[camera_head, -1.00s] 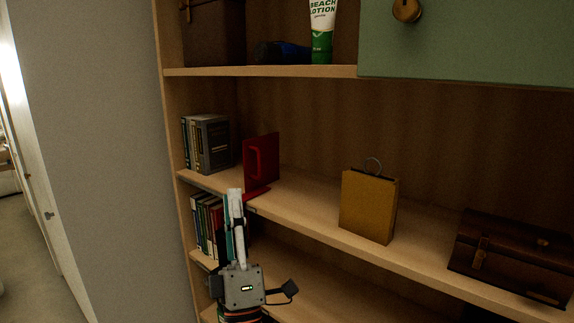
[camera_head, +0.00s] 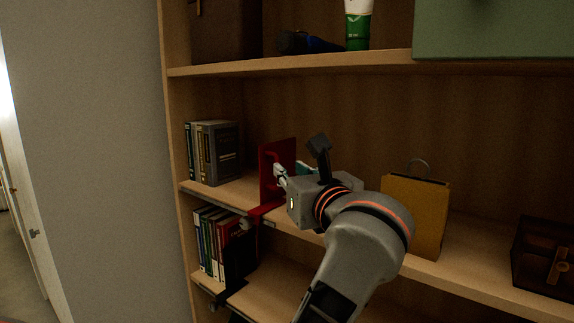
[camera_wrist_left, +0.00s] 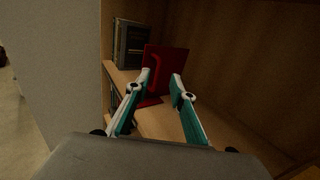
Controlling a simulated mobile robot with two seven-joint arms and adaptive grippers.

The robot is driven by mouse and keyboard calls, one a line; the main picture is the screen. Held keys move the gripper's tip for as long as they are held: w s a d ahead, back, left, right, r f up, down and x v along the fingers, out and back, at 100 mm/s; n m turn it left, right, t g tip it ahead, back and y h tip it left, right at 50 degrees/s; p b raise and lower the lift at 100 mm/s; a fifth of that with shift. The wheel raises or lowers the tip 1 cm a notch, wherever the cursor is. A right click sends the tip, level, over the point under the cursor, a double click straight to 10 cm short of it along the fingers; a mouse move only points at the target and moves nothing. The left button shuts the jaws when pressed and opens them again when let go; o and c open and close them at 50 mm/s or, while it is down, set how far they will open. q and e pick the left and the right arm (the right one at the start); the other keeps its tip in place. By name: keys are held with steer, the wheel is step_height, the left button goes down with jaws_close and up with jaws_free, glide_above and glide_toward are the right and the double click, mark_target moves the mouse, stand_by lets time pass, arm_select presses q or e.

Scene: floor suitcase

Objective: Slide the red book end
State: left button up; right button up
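The red book end (camera_head: 285,150) stands upright on the middle shelf, a little right of a row of books (camera_head: 218,153). Its flat foot lies at the shelf's front edge. My left gripper (camera_head: 291,171) is at the book end's right side, with its fingers pointing left toward it. In the left wrist view the gripper (camera_wrist_left: 162,77) is open, its two fingers apart. The red book end (camera_wrist_left: 176,60) shows just beyond the fingertips; I cannot tell whether they touch it. My right gripper is not in view.
A yellow bag (camera_head: 425,205) stands right of my arm, partly hidden by it. A brown chest (camera_head: 540,250) is at far right. More books (camera_head: 212,240) stand on the shelf below. The shelf above (camera_head: 300,66) overhangs. A short gap separates the books and book end.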

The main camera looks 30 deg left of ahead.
mark_target(277, 161)
arm_select(q)
steer(key=x, duration=0.7)
steer(key=shift+a, duration=0.1)
steer(key=shift+s, duration=0.1)
jaws_close()
